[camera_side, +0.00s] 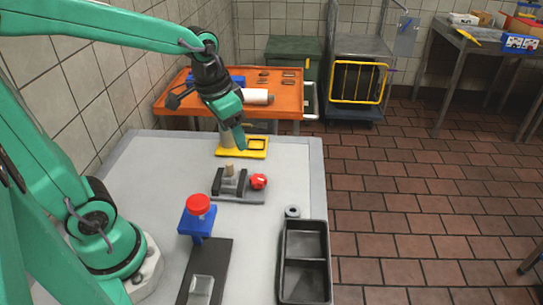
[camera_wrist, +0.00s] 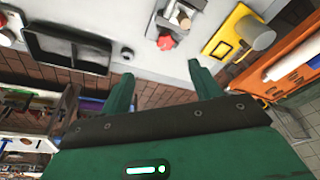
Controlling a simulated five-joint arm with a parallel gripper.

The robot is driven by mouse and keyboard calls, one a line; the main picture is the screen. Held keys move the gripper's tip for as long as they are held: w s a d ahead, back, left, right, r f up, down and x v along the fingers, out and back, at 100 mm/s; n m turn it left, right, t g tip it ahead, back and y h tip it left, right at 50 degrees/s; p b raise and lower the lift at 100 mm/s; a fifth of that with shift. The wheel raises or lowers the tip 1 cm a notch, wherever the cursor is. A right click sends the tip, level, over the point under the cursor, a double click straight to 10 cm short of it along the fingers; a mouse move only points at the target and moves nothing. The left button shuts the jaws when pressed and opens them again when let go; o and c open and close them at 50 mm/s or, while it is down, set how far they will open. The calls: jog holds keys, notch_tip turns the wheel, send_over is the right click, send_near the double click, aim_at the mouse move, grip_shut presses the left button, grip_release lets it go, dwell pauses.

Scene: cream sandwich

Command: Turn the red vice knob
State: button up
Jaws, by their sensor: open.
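The red vice knob (camera_side: 258,181) is on the right end of the grey vice (camera_side: 229,183), in the middle of the light table. A small tan piece stands upright at the vice's jaws. In the wrist view the red knob (camera_wrist: 166,42) shows beyond my fingertips, roughly between them in the picture, with the vice (camera_wrist: 174,16) behind it. My gripper (camera_side: 240,142) is above the table, by the yellow fixture and apart from the knob. Its two green fingers are spread and empty in the wrist view (camera_wrist: 162,82).
A yellow fixture (camera_side: 261,154) with a pale cylinder is behind the vice. A red-capped blue stand (camera_side: 197,222) is in front of it. A dark two-compartment tray (camera_side: 326,262) and a small grey ring (camera_side: 292,211) lie at right. An orange table (camera_side: 190,101) stands behind.

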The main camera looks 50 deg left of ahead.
jog(key=s+r+n+t, duration=0.1)
jog(key=s+r, duration=0.3)
jog(key=s, duration=0.4)
jog(key=shift+s+d+n+t, duration=0.2)
jog(key=shift+s+n+t, duration=0.15)
jog(key=shift+t, duration=0.55)
jog(key=shift+s, duration=0.1)
jog(key=shift+w+a+f+m+g, duration=0.2)
jog(key=shift+w+f+m+g, duration=0.75)
jog(key=shift+w+f, duration=1.55)
jog(key=shift+w+a+f+m+g, duration=0.15)
jog(key=shift+w+f+m+g, duration=0.8)
jog(key=shift+w+f, duration=1.55)
jog(key=shift+w+a+f+m+g, duration=0.2)
jog(key=shift+w+f+m+g, duration=0.75)
jog(key=shift+w+f, duration=1.55)
jog(key=shift+w+r, duration=0.45)
jog(key=shift+w, duration=0.1)
